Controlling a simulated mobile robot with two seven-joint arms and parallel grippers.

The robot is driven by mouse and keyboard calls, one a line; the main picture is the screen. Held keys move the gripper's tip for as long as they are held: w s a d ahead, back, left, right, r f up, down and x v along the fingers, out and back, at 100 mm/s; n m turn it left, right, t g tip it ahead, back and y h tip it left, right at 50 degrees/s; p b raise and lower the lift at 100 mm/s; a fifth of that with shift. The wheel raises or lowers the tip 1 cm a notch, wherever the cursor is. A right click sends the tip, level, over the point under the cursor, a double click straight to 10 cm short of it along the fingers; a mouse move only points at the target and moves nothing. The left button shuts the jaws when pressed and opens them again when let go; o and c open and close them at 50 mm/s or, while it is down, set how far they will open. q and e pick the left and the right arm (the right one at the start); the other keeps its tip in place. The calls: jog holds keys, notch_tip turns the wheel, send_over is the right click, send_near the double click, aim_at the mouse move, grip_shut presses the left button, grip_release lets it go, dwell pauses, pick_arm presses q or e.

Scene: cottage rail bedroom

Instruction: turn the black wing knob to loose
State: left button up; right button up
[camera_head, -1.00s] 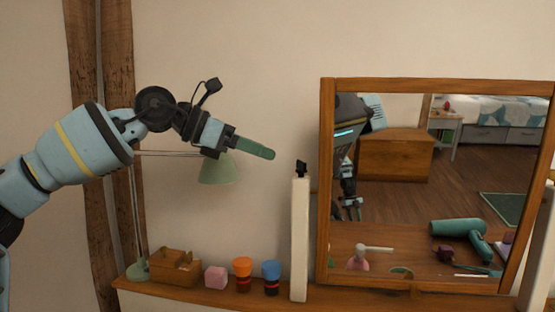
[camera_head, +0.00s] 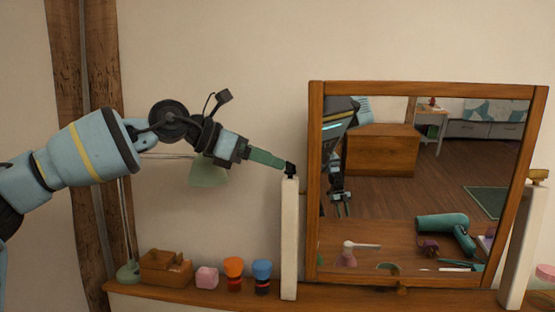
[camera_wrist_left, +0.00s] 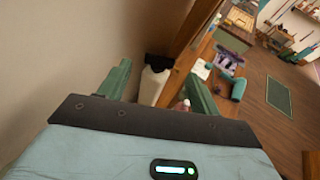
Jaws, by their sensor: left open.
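The black wing knob (camera_head: 291,168) sits on top of the white post (camera_head: 290,240) at the left side of the wood-framed mirror (camera_head: 314,180). My left gripper (camera_head: 281,165) comes in from the left, with its green fingertips right beside the knob in the head view. In the left wrist view the fingers (camera_wrist_left: 158,72) are open and apart. The black knob (camera_wrist_left: 157,61) shows in the gap between them, close to the tips, above the white post (camera_wrist_left: 152,87). I cannot tell whether a finger touches it. My right gripper is not directly in view.
A wooden shelf (camera_head: 215,292) holds a wooden box (camera_head: 165,270), a pink block (camera_head: 207,278), orange (camera_head: 234,268) and blue (camera_head: 262,270) topped containers, and a green lamp (camera_head: 208,175) behind my arm. A second white post (camera_head: 520,245) with a brass-coloured knob (camera_head: 538,175) stands right of the mirror.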

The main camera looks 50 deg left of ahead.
aim_at(289, 166)
pick_arm(q)
jog(key=shift+x, duration=1.65)
pick_arm(e)
jog(key=shift+r, duration=0.15)
pick_arm(q)
jog(key=shift+c, duration=0.3)
jog(key=c, duration=0.9)
jog(key=shift+d+f+n+y+b, duration=0.1)
jog(key=shift+f+n+y+b, duration=0.2)
jog(key=shift+y+b, duration=0.35)
jog(key=n+y+b, duration=0.2)
jog(key=b, duration=0.4)
jog(key=d+n+y+b, duration=0.1)
jog(key=n+y+b, duration=0.1)
jog(key=b, duration=0.5)
jog(key=shift+f+n+t+y, duration=0.1)
jog(key=shift+n+t+y, duration=0.3)
jog(key=shift+y, duration=0.25)
jog(key=n+y+b, duration=0.1)
jog(key=b, duration=0.3)
jog(key=shift+d+n+y, duration=0.25)
jog(key=shift+n+y, duration=0.15)
jog(key=shift+r+n+g+y+b, duration=0.3)
jog(key=shift+n+y+b, duration=0.15)
jog(key=shift+b, duration=0.3)
pick_arm(e)
notch_tip(289, 166, down, 18)
jog(key=s+d+g, duration=0.1)
jog(key=d, duration=0.1)
jog(key=shift+s, duration=0.15)
